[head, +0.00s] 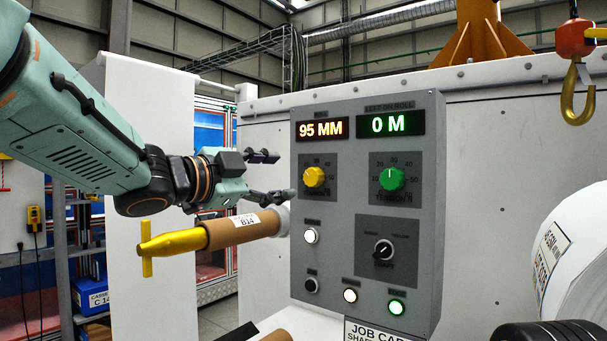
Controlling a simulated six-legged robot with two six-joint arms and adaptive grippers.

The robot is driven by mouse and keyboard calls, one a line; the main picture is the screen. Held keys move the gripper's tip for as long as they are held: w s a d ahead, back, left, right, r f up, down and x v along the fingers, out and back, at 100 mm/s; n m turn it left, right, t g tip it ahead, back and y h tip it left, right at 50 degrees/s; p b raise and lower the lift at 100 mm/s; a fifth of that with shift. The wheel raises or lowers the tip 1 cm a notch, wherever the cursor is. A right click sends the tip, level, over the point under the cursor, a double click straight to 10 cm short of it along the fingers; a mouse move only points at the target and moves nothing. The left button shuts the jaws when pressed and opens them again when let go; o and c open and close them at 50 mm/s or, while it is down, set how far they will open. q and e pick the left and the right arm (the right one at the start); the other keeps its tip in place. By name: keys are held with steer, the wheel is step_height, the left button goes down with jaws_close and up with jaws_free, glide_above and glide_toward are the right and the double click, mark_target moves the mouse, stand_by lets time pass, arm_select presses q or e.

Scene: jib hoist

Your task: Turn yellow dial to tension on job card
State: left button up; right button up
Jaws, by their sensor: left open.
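The yellow dial (314,177) sits on the left of the grey control panel (366,264), under an orange display (321,129) reading 95 MM. A green dial (391,178) is to its right, under a green display (390,124) reading 0 M. My left gripper (275,176) is open and empty. In the picture its fingers point right, just left of the yellow dial, with a gap between. The job card (376,331) is at the bottom edge; only its title and part of a second line show. My right gripper is not in view.
A brown cardboard core (236,231) on a yellow-ended shaft (172,243) lies below my left gripper. A gold hook (577,95) hangs at the upper right. A white roll (577,262) stands at the right. Several lamps and a black selector knob (383,249) are lower on the panel.

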mark_target(310, 178)
arm_select(q)
steer(key=p+x, duration=0.1)
steer(key=x, duration=0.5)
steer(key=shift+d+f, duration=0.1)
steer(key=shift+d, duration=0.2)
steer(key=shift+w+d+p, duration=0.25)
steer(key=shift+p, duration=0.15)
steer(key=shift+w, duration=0.4)
steer(key=shift+w+d+f, duration=0.15)
steer(key=shift+w, duration=0.15)
